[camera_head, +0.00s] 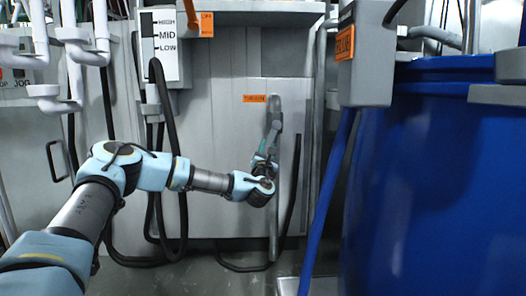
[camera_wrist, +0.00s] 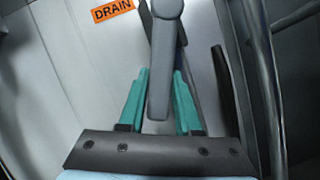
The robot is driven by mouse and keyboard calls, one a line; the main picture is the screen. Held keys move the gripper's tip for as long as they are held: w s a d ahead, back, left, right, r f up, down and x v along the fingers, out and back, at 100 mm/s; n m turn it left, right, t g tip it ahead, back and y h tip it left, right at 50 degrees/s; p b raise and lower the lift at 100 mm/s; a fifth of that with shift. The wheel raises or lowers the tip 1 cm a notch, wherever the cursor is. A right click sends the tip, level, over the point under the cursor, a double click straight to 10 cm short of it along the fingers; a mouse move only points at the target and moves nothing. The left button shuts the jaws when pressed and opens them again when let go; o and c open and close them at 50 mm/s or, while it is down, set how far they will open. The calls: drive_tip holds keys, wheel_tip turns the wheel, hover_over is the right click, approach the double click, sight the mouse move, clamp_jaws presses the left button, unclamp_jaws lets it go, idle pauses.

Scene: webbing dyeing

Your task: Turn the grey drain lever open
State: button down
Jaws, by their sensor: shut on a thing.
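The grey drain lever (camera_head: 274,112) is on the metal cabinet front, just right of the orange label. In the wrist view the lever (camera_wrist: 161,75) runs from a rounded top end down between the two teal fingers. My gripper (camera_head: 266,158) reaches it from below and is shut on it; in the wrist view my gripper (camera_wrist: 159,85) has one finger on each side of the bar. The orange DRAIN label (camera_wrist: 111,11) is to the upper left of the lever.
A large blue drum (camera_head: 440,180) fills the right side. A grey box (camera_head: 368,55) with a blue hose (camera_head: 328,200) hangs beside it. A HIGH/MID/LOW panel (camera_head: 165,45) and black hoses (camera_head: 182,200) are left of the lever. A vertical pipe (camera_wrist: 262,90) runs right of my gripper.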

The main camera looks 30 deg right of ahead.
drive_tip(key=shift+s+d+f+n+t+y+b, duration=0.15)
drive_tip(key=shift+d+n+t+y+b, duration=0.2)
drive_tip(key=shift+n, duration=0.45)
drive_tip(key=shift+s+d+f+n+t+y+b, duration=0.1)
drive_tip(key=shift+s+d+n+t+y+b, duration=0.2)
drive_tip(key=shift+n, duration=0.5)
drive_tip(key=shift+s+d+f+n+t+y+b, duration=0.1)
drive_tip(key=shift+d+n+t+y+b, duration=0.25)
drive_tip(key=shift+n, duration=0.45)
drive_tip(key=c, duration=0.6)
unclamp_jaws()
drive_tip(key=p+v, duration=0.4)
drive_tip(key=v, duration=0.6)
drive_tip(key=shift+s, duration=0.3)
drive_tip(key=shift+a, duration=0.15)
